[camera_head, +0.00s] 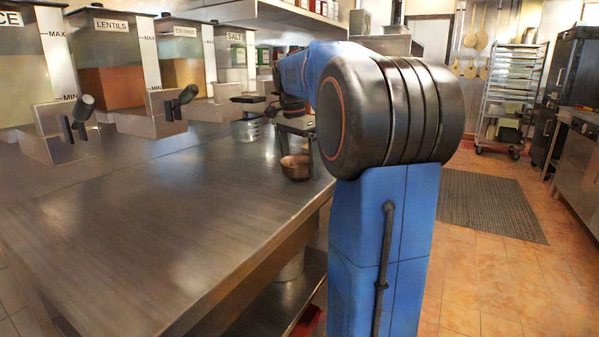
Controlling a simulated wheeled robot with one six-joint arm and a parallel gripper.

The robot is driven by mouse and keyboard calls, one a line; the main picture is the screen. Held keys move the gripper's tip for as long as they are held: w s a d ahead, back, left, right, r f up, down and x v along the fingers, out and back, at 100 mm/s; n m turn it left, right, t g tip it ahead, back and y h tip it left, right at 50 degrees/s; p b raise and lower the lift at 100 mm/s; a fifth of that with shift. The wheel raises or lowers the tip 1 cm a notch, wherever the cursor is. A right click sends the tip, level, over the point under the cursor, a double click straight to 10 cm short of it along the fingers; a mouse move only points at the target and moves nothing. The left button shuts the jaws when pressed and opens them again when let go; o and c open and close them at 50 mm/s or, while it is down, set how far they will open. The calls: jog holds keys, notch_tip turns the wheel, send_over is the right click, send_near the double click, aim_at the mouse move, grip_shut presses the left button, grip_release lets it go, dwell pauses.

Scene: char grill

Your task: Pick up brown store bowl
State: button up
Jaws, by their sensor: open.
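A small brown bowl (294,168) sits on the steel counter (170,225), near its right edge. My gripper (298,148) is just above the bowl, pointing down, with its jaws open. One finger hangs at the bowl's right side and covers part of its rim. The other finger is hard to make out. I cannot tell whether either finger touches the bowl. My blue arm hides the area to the right of the bowl.
Clear dispensers labelled lentils (122,60) and salt (236,52) line the counter's left and back. A metal container (247,130) stands behind the bowl. The front counter is clear. A rack trolley (512,95) and floor mat (485,205) are right.

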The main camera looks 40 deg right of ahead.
jog(key=shift+c, duration=0.3)
jog(key=c, duration=1)
